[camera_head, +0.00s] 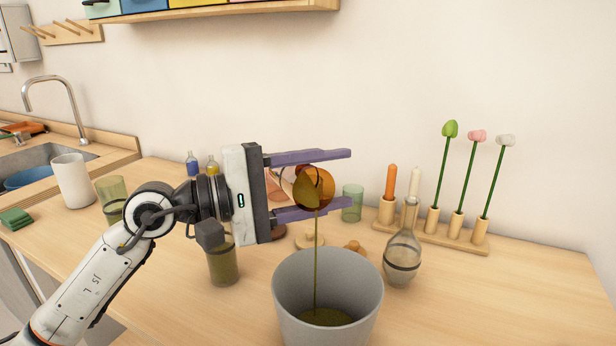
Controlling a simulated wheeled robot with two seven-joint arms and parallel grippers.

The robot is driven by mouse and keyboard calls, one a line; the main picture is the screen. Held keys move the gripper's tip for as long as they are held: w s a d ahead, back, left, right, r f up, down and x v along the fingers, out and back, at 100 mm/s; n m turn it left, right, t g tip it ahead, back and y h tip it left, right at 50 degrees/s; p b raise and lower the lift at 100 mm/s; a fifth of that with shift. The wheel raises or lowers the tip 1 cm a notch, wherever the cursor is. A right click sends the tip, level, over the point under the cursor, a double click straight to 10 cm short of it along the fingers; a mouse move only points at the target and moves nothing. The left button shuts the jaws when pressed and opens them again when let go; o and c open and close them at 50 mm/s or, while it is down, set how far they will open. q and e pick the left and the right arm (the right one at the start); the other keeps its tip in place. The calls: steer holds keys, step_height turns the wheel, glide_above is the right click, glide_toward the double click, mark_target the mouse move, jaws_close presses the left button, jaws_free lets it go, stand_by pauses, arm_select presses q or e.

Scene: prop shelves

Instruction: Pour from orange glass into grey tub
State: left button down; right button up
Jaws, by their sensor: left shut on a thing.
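My left gripper (318,183) is shut on the orange glass (325,188), between its two purple fingers. The glass is tipped over, its mouth facing toward me and down. A thin olive-green stream (316,250) falls from its lip into the grey tub (288,305). The tub stands upright below the glass at the front of the table. A pool of olive-green liquid (325,317) covers the visible part of its bottom. The fingers hide part of the glass. My right gripper is not in view.
A clear flask (402,250) stands right of the tub. Behind it is a wooden rack (440,238) with candles and flowers. Green glasses (222,265) (352,203) stand near my arm and behind the fingers. A white cup (72,180) stands left. The right front table is clear.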

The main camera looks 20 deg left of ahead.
arm_select(q)
steer(key=shift+f+m+b, duration=0.4)
steer(key=shift+f+b, duration=0.05)
steer(key=shift+b, duration=0.6)
stand_by(0.6)
steer(key=shift+s+b, duration=0.1)
steer(key=shift+b, duration=0.2)
steer(key=shift+f+b, duration=0.25)
steer(key=shift+b, duration=0.15)
steer(key=shift+d+f+m+b, duration=0.1)
steer(key=shift+f+m+b, duration=0.05)
steer(key=shift+m+b, duration=0.25)
